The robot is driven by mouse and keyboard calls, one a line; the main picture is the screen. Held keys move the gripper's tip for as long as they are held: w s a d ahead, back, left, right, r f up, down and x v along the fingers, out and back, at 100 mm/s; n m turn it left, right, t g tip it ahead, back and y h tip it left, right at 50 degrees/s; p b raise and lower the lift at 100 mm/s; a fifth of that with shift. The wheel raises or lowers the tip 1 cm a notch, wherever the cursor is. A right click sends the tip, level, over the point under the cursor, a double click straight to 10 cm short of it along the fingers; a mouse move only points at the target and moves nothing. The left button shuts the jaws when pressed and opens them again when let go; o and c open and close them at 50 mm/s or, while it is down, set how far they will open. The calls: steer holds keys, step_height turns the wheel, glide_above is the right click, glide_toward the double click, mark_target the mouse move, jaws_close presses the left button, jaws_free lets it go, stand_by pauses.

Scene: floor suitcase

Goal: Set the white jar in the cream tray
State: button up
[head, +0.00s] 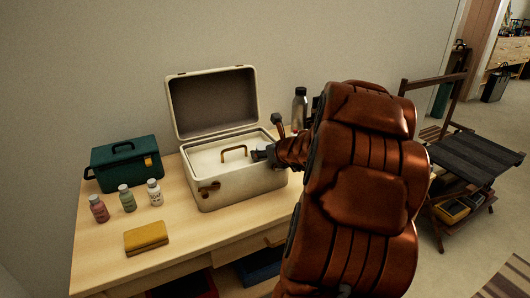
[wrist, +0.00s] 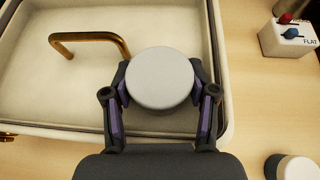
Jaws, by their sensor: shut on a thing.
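The white jar (wrist: 160,80) shows from above in the wrist view as a round pale top between my fingers. My gripper (wrist: 160,92) is shut on it, one finger on each side. The cream tray (wrist: 60,100) lies under and beside the jar, with a brass handle on its left part. The jar is over the tray's right end, close to the rim. I cannot tell whether its base touches the tray. In the head view my gripper (head: 260,154) is at the right end of the tray (head: 207,162), and the jar cannot be made out.
The open cream suitcase (head: 242,187) holds the tray, its lid raised behind. A green box (head: 124,165), several small bottles (head: 127,199) and a yellow wallet (head: 146,237) stand left. A dark-capped bottle (head: 299,109) is behind my arm. A white switch box (wrist: 288,38) lies right of the suitcase.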

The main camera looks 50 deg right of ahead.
steer(key=shift+f, duration=0.2)
steer(key=o, duration=0.9)
steer(key=shift+r, duration=0.1)
steer(key=shift+s+r, duration=0.25)
steer(key=shift+r, duration=0.1)
steer(key=p+v, duration=0.3)
steer(key=v, duration=0.8)
steer(key=shift+s, duration=0.2)
steer(key=shift+a, duration=0.2)
